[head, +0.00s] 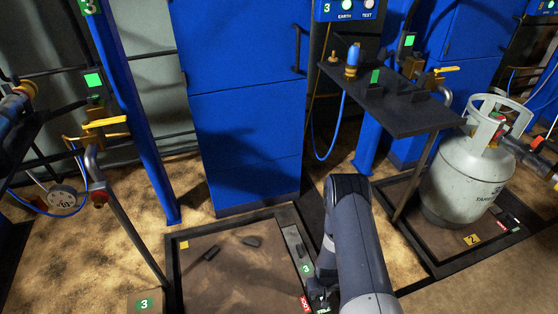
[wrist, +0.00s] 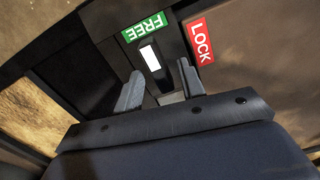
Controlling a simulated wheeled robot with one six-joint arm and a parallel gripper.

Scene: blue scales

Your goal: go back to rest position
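My gripper (wrist: 160,85) is low over the floor platform in the wrist view. Its two grey fingers stand apart with a gap between them. A black lever with a white face (wrist: 151,58) lies just beyond the fingertips, roughly in line with the gap. I cannot tell whether a finger touches it. A green FREE label (wrist: 144,26) and a red LOCK label (wrist: 200,41) are beside the lever. In the head view my arm reaches down to the front edge of the platform, and my gripper (head: 318,296) is small and partly hidden there.
The dark-framed platform (head: 225,275) of bay 3 is empty apart from small black blocks. A grey gas cylinder (head: 467,170) stands on the platform at right. A dark shelf (head: 390,103) juts out above, right of my arm. Blue cabinets (head: 240,110) stand behind.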

